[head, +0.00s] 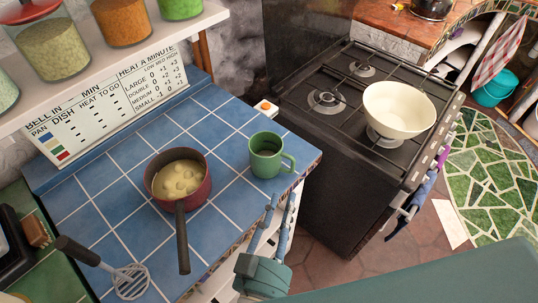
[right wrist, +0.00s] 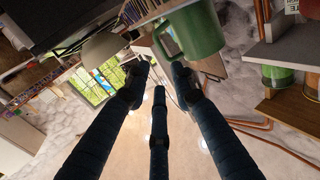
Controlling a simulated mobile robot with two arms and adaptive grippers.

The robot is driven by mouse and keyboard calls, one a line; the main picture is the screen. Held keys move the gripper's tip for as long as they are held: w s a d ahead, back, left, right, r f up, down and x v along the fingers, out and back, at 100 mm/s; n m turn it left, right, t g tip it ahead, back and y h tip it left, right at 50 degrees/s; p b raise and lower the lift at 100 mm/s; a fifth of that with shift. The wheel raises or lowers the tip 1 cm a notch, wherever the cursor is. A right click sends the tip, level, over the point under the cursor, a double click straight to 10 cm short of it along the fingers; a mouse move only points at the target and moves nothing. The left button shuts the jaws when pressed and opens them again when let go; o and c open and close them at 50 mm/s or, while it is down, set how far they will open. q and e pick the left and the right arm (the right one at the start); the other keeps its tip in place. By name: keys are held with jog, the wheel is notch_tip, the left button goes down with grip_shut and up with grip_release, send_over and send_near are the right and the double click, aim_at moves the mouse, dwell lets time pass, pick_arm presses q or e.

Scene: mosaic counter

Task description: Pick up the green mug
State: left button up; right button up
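The green mug (head: 266,156) stands upright on the blue tiled counter (head: 236,122), near its right front corner. Its handle points right in the head view. My right gripper (head: 277,212) is just off the counter's front edge, below the mug in the picture, with its fingers pointing up toward it. In the right wrist view the gripper's fingers (right wrist: 160,76) are spread with nothing between them. The mug (right wrist: 204,30) shows beyond the fingertips at the top, handle to the left, apart from them. My left gripper is not in view.
A red saucepan (head: 160,182) with pale contents stands left of the mug, its dark handle toward the front. A slotted spatula (head: 130,280) lies at front left. A black stove (head: 330,128) with a cream bowl (head: 398,108) is at right. A small white box (head: 265,108) sits behind the mug.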

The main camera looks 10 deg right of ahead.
aim_at(294, 167)
jog(key=p+x, duration=0.2)
jog(key=x, duration=0.2)
jog(key=p+x, duration=0.2)
jog(key=x, duration=0.2)
jog(key=shift+w+r+p, duration=0.2)
jog(key=shift+w+p, duration=0.1)
jog(key=shift+w, duration=0.05)
jog(key=shift+w+d+f, duration=0.25)
jog(key=shift+w, duration=0.1)
jog(key=shift+c, duration=0.3)
grip_shut()
